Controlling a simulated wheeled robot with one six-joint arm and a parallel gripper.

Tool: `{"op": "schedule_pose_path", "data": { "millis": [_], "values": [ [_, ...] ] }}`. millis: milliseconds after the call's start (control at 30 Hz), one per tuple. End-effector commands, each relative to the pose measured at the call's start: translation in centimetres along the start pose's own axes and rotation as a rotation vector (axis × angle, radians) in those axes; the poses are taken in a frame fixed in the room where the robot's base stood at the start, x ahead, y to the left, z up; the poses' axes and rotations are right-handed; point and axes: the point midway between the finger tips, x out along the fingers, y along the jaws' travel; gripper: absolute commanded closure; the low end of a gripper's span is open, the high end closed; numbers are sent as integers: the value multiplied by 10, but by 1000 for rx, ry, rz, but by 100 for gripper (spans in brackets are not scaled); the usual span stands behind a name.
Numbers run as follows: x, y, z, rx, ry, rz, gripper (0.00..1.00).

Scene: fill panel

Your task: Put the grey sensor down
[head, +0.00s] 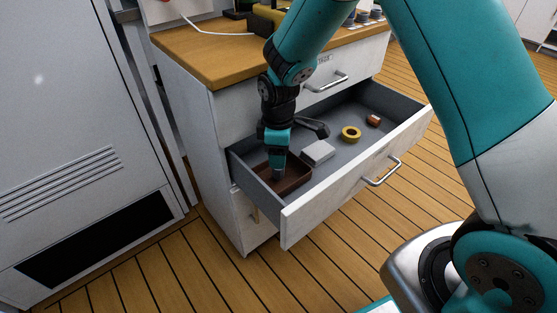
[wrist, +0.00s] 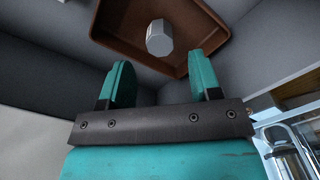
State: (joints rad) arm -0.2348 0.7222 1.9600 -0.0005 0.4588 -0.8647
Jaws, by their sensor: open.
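The grey sensor (wrist: 159,38) is a small pale grey faceted piece lying in a brown tray (wrist: 218,68). In the head view the brown tray (head: 296,183) is in the left end of the open drawer, and my arm hides the sensor there. My gripper (head: 278,176) reaches down over the tray. In the wrist view my gripper (wrist: 160,85) is open, its two teal fingers apart, with the sensor beyond the fingertips and apart from them.
The open drawer (head: 346,182) also holds a white box (head: 318,152), a yellow ring (head: 351,133) and a small orange-brown piece (head: 374,120). Its walls stand close around my gripper. The wooden cabinet top (head: 205,62) is above, and a tall grey cabinet (head: 70,120) stands at left.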

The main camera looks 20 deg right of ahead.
Motion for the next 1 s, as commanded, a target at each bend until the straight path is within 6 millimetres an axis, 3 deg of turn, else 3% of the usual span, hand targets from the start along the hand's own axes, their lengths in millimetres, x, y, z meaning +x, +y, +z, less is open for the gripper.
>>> {"op": "schedule_pose_path", "data": {
  "millis": [33,100,367,533,667,800,1000],
  "values": [
    [-17,0,0,0,2,3,42],
    [-30,0,0,0,2,2,42],
    [-60,-1,0,2,1,0,42],
    [-90,-18,0,51,41,-11,42],
    [-143,-62,7,157,119,-46,42],
    [-195,-131,27,292,201,-115,42],
    [-231,-210,58,423,263,-202,42]
  ]
}}
